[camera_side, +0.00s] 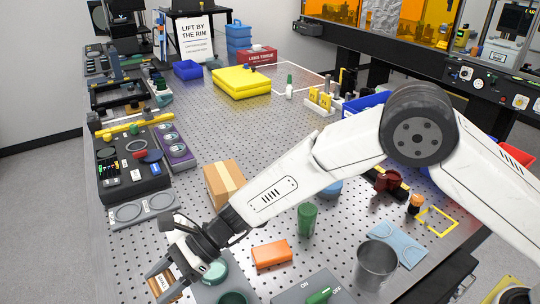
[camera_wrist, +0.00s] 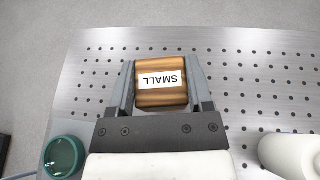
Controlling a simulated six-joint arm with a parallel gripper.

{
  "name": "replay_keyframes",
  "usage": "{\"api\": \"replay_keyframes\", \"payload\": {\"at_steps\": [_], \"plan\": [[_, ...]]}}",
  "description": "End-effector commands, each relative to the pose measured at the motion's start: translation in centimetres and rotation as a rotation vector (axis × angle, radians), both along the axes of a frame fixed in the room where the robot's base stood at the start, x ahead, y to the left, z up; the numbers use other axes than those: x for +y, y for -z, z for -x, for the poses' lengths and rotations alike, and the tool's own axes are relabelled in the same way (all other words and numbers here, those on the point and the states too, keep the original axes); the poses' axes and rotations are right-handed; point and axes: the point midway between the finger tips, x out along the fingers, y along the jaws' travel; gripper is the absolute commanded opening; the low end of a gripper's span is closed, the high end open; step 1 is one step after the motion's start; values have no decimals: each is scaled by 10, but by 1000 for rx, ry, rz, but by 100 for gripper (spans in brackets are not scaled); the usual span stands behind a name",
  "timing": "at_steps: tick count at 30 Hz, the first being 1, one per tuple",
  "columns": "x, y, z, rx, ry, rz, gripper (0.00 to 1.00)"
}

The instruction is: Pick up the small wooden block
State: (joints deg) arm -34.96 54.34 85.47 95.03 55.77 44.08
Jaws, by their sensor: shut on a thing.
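The small wooden block (camera_wrist: 160,98) is brown with a white label reading "SMALL". In the wrist view it sits between the two fingers of my gripper (camera_wrist: 161,88), with a finger against each side. In the side view my gripper (camera_side: 163,281) is at the lower left, near the table's front left edge, and the block (camera_side: 162,289) shows between its fingers, partly cut off by the fingers. I cannot tell whether the block touches the table or is just above it.
A green round dish (camera_side: 214,271) stands right beside my gripper, and another green cup (camera_side: 233,299) is close by. An orange block (camera_side: 271,254), a cardboard box (camera_side: 223,180) and a green cylinder (camera_side: 307,219) stand nearby. The perforated table beyond the block is bare in the wrist view.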

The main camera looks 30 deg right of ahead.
Motion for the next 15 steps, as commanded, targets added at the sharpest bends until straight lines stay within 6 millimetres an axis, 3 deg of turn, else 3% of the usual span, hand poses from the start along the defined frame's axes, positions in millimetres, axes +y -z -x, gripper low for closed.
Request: {"api": "replay_keyframes", "payload": {"at_steps": [7, 15], "plan": [[-18, -33, 20, -1, 1, -2, 8], [-44, -49, 48, 0, 2, -1, 8]]}}
